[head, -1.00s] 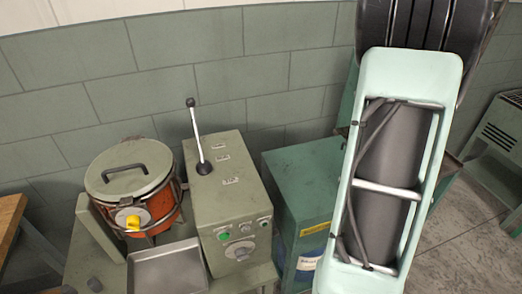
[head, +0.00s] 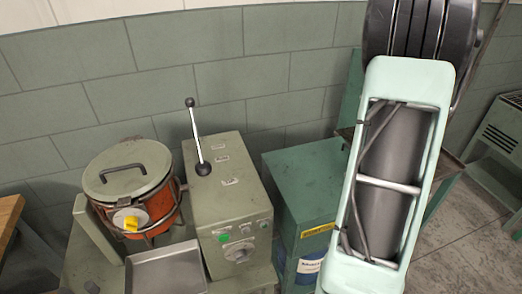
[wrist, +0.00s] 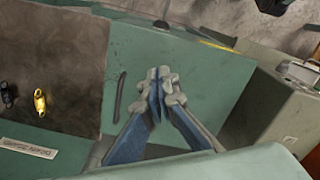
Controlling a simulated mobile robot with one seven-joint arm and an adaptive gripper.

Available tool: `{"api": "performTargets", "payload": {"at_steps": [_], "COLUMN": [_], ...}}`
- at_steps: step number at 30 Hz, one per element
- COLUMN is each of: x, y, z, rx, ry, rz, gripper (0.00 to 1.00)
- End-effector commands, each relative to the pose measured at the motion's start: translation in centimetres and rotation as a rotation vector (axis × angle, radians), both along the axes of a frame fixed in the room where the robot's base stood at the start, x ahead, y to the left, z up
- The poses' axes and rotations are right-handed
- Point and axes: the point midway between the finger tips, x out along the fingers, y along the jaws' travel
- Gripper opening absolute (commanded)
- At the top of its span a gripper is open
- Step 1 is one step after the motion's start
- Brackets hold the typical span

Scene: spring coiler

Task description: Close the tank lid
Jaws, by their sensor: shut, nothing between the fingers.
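The tank (head: 160,206) is an orange round vessel in a wire frame at the left in the head view, with a yellow knob on its front. Its grey-green lid (head: 127,168) lies over the top, with a dark curved handle (head: 123,170). I see no clear gap at the visible part of its rim. My gripper (wrist: 160,88) shows in the wrist view, shut and empty, above a green surface. It is out of sight in the head view, and the tank is not recognisable in the wrist view.
A green control box (head: 221,205) with a tall lever (head: 197,135) stands right of the tank. A metal tray (head: 166,270) lies in front. A teal cabinet (head: 305,190) stands further right. The wrist view shows a dark panel with a yellow spring (wrist: 40,102) at left.

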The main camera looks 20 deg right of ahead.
Motion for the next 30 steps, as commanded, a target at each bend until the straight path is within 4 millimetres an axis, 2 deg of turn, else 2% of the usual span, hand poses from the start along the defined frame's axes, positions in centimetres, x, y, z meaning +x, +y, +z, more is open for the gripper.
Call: {"api": "performTargets", "payload": {"at_steps": [15, 30], "x": [0.0, 0.0], "y": [-2.6, -3.1], "z": [-4.6, -5.4], "rx": [0.000, 0.001], "ry": [0.001, 0.001], "rz": [-0.001, 0.000], "gripper": [0.00, 0.00]}}
